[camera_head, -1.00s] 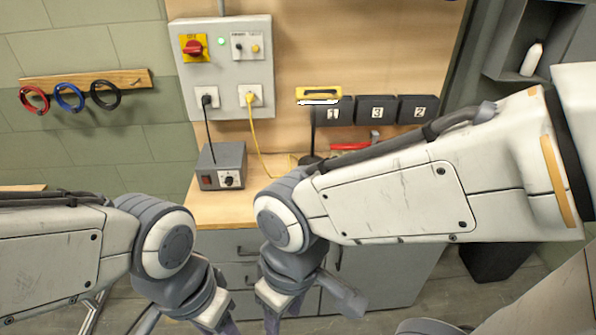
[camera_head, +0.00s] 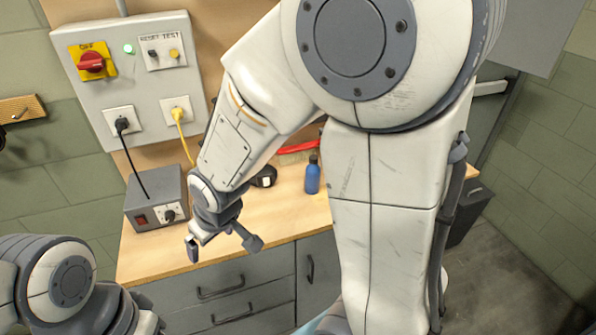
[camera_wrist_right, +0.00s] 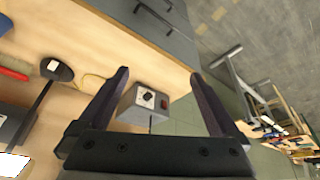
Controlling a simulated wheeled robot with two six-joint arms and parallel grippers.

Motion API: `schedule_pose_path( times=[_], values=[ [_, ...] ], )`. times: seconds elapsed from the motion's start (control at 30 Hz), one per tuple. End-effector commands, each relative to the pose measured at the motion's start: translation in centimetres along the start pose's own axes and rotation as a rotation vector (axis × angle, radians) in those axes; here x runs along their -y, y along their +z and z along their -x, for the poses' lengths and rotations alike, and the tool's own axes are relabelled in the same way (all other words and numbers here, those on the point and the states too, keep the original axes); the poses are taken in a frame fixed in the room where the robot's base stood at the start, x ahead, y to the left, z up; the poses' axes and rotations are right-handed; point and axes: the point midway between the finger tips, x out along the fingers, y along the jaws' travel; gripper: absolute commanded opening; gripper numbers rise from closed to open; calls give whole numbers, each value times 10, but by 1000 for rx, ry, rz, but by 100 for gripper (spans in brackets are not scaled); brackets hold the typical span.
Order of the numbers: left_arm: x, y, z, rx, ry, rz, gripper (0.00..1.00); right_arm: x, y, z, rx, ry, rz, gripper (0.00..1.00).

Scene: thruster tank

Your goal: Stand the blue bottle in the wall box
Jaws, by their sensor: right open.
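The blue bottle (camera_head: 312,176) with a dark cap stands upright on the wooden worktop (camera_head: 284,222), just left of my right arm's large upper link in the head view. My right gripper (camera_head: 222,246) is open and empty, to the left of the bottle and near the front of the worktop. In the right wrist view its two dark fingers (camera_wrist_right: 158,76) are spread wide with nothing between them. I cannot make out an open wall box now; my right arm covers much of the wall. My left gripper is out of the picture.
A grey power box (camera_head: 157,201) stands at the worktop's left, under the wall panel (camera_head: 137,70) with its red switch and cables. Drawers (camera_head: 220,290) are below.

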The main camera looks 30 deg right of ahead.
Motion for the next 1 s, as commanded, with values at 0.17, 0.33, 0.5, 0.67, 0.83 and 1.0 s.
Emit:
schedule_pose_path(
  times=[0.17,0.33,0.5,0.67,0.83,1.0],
  values=[
    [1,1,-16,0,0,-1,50,-141,-29,-73,-244,163,-224,99],
    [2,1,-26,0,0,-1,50,-262,-8,-106,-474,313,-379,99],
    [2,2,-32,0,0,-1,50,-338,31,-111,-648,433,-478,99],
    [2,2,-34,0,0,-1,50,-366,52,-108,-733,492,-516,99],
    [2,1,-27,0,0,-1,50,-382,44,-118,-755,502,-519,99],
    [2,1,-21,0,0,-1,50,-396,32,-133,-753,502,-520,99]
  ],
)
